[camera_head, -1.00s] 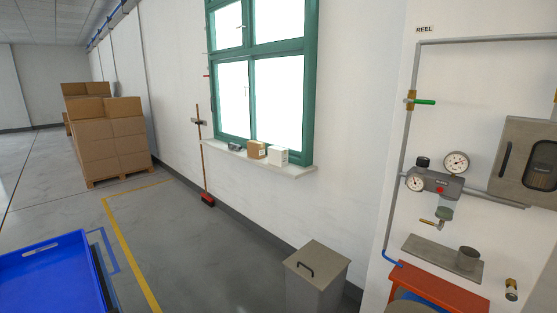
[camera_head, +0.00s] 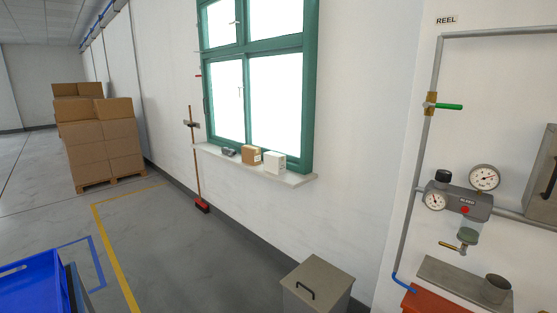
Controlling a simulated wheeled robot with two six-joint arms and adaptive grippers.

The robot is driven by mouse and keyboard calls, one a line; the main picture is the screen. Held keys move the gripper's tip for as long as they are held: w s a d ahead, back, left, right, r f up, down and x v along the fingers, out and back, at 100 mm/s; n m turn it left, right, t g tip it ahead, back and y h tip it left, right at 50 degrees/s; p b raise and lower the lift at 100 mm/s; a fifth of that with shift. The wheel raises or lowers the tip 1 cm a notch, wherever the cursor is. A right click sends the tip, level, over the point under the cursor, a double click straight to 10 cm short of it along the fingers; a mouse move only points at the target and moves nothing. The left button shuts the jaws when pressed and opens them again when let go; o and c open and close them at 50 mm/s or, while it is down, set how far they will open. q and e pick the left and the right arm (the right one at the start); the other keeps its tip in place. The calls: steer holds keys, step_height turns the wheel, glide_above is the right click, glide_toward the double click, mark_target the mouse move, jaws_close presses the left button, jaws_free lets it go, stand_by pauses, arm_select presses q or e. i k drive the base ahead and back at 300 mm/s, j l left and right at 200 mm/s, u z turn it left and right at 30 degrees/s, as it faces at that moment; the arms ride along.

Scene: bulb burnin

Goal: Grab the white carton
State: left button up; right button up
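The white carton (camera_head: 275,162) is a small box standing on the window sill (camera_head: 298,179), toward its right end. A brown carton (camera_head: 251,155) stands just left of it, and a small dark object (camera_head: 228,151) lies further left on the sill. Neither of my grippers shows in the head view. The sill is some distance ahead of me, under the green-framed window (camera_head: 309,100).
A grey lidded bin (camera_head: 316,283) stands on the floor below the sill, to the right. A blue tray (camera_head: 30,285) is at lower left. A broom (camera_head: 198,170) leans on the wall. Stacked boxes (camera_head: 100,135) sit on a pallet. Open floor lies between.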

mark_target(274, 162)
steer(key=i+u, duration=0.25)
steer(key=i, duration=0.25)
steer(key=i+u, duration=0.3)
steer(key=i, duration=0.25)
steer(key=i+l+u, duration=0.25)
steer(key=i, duration=0.25)
steer(key=i+j+z, duration=0.15)
steer(key=i+z, duration=0.2)
steer(key=i+j+z, duration=0.3)
steer(key=i, duration=0.15)
steer(key=i+j+z, duration=0.35)
steer(key=i+l, duration=0.05)
